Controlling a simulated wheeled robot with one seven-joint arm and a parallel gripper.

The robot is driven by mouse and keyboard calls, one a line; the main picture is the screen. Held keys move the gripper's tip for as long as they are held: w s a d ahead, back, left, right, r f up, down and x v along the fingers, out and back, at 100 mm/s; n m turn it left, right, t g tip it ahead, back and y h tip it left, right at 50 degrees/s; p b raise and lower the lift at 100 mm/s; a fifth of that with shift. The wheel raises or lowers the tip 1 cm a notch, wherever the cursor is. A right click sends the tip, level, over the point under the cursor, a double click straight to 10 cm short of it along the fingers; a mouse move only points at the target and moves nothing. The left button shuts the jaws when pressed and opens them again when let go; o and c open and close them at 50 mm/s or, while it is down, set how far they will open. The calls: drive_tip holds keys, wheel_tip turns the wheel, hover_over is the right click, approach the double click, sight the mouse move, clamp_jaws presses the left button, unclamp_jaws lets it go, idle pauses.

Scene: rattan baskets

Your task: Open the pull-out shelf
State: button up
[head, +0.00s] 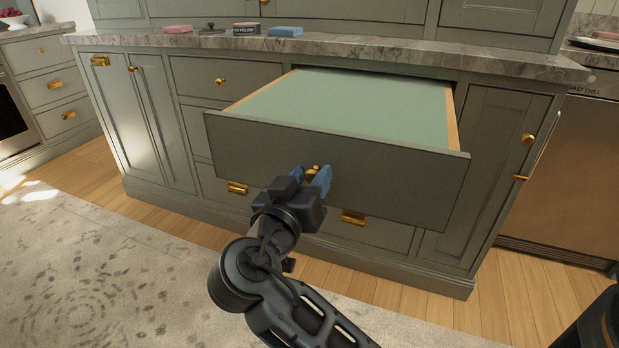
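The pull-out shelf (345,178) is a grey-green drawer-like unit under the stone counter, and it stands well out from the cabinet. Its flat green inner surface (355,105) shows empty, between light wooden side edges. My gripper (318,175) is at the middle of the shelf's front, with its blue fingertips on either side of a small brass knob (313,170). The fingers appear closed around the knob, which they partly hide.
The stone counter (330,48) above holds several small boxes and blocks. Brass-handled drawers and doors surround the shelf. A stainless appliance (575,170) stands at the right. Wooden floor and a patterned rug (90,270) lie clear in front.

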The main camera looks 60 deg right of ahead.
drive_tip(key=shift+o, duration=1.3)
drive_tip(key=shift+a, duration=0.1)
drive_tip(key=a, duration=0.7)
drive_tip(key=shift+s+a+p, duration=0.3)
drive_tip(key=shift+p, duration=0.15)
